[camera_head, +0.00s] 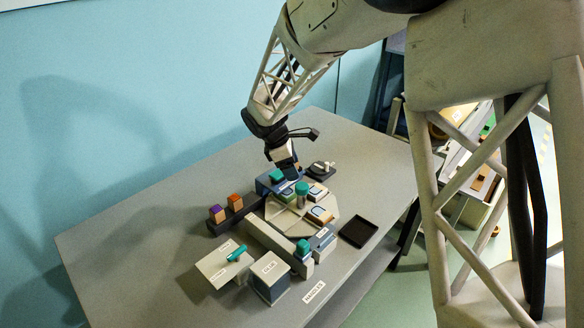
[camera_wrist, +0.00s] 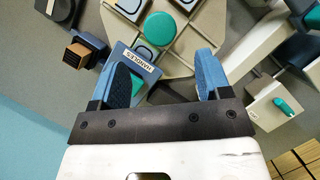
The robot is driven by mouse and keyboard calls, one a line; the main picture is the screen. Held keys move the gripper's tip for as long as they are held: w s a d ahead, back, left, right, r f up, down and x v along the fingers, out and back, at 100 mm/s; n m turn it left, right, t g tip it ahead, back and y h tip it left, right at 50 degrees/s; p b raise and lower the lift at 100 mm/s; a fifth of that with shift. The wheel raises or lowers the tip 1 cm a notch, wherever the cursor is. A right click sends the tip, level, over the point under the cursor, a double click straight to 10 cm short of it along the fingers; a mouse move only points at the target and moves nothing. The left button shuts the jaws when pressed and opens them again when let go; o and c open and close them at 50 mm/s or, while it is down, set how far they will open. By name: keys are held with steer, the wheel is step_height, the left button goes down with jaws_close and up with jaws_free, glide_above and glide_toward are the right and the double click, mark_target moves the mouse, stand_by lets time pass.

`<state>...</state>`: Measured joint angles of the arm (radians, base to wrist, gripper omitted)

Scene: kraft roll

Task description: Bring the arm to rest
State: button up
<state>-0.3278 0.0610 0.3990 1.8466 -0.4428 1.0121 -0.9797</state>
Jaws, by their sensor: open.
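My gripper (camera_head: 284,164) is above the far side of the round turntable (camera_head: 276,210), at the end of the arm reaching in from the top. In the wrist view its two blue-padded fingers (camera_wrist: 165,68) are spread apart with nothing held between them. Below them is a blue box with a white label (camera_wrist: 138,62); the fingers partly cover it. The pale turntable (camera_wrist: 195,52) with a round green knob (camera_wrist: 160,28) lies just beyond. Whether the fingers touch the box cannot be told.
A dark rack with purple and orange-topped blocks (camera_head: 217,212) stands left of the turntable. A long grey bar (camera_head: 270,242), a labelled box (camera_head: 271,268) and a teal-handled block (camera_head: 225,264) are in front. A black tray (camera_head: 358,231) lies right. The table's left part is clear.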

steer(key=s+d+r+m+y, duration=0.1)
steer(key=s+d+r+m, duration=0.35)
steer(key=s, duration=0.45)
steer(key=s+d+r+m+t+y, duration=0.1)
steer(key=s+d+r+m, duration=0.35)
steer(key=s, duration=0.45)
steer(key=s+d+r+m+y, duration=0.1)
steer(key=s+d+r+m, duration=0.3)
steer(key=s+d+r, duration=0.3)
steer(key=s+f+m+t+y, duration=0.1)
steer(key=s+m, duration=0.4)
steer(key=s, duration=0.7)
steer(key=shift+s+d+f+t+y, duration=0.25)
steer(key=shift+s+f+t+y, duration=0.05)
steer(key=shift+s+f, duration=0.1)
